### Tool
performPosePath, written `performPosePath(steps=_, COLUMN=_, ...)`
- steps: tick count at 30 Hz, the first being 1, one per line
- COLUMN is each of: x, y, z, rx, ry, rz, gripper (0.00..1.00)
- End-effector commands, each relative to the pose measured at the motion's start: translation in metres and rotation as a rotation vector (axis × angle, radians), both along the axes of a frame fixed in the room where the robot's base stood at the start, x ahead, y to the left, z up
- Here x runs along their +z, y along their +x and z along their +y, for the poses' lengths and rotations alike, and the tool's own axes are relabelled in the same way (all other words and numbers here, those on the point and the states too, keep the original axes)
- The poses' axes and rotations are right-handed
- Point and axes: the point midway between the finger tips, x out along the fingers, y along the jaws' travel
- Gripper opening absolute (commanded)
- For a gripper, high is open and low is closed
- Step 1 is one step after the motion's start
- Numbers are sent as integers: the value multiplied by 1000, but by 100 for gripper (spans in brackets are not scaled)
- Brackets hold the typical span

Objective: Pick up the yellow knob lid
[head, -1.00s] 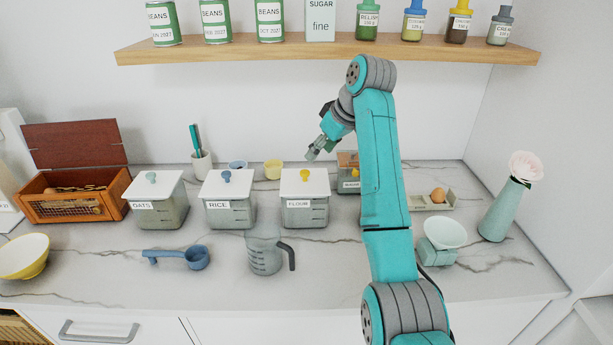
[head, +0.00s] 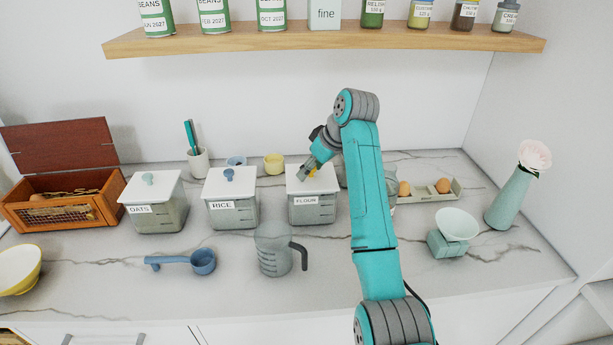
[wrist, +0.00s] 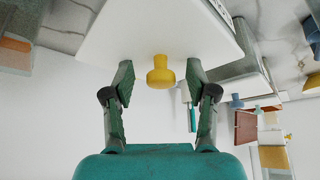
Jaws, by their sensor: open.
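The lid (head: 297,187) is a white square plate with a yellow knob (head: 315,173), and it sits on the clear container labelled FLOUR (head: 313,211). In the wrist view the knob (wrist: 160,72) stands out from the white lid (wrist: 160,35), roughly centred between the fingertips. My gripper (head: 305,171) is over the lid, close to the knob, and hides part of it in the head view. In the wrist view my gripper (wrist: 160,79) is open, with one finger on each side of the knob and visible gaps. It holds nothing.
The RICE container (head: 231,214), with a blue-knobbed lid, stands just left, and the OATS container (head: 157,217) farther left. A measuring jug (head: 273,252) stands in front. An egg tray (head: 429,192) is to the right. The shelf (head: 330,39) runs above. My arm hides items behind it.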

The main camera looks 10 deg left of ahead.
Motion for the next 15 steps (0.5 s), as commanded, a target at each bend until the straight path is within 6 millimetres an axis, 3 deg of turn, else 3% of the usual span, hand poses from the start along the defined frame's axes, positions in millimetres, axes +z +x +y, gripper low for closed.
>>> performPosePath(steps=3, x=1, y=0, z=0, rx=0, ry=0, rz=0, gripper=57)
performPosePath(steps=4, x=1, y=0, z=0, rx=0, ry=0, rz=0, gripper=52)
performPosePath(steps=10, x=1, y=0, z=0, rx=0, ry=0, rz=0, gripper=2)
performPosePath(steps=15, x=0, y=0, z=0, rx=0, ry=0, rz=0, gripper=0)
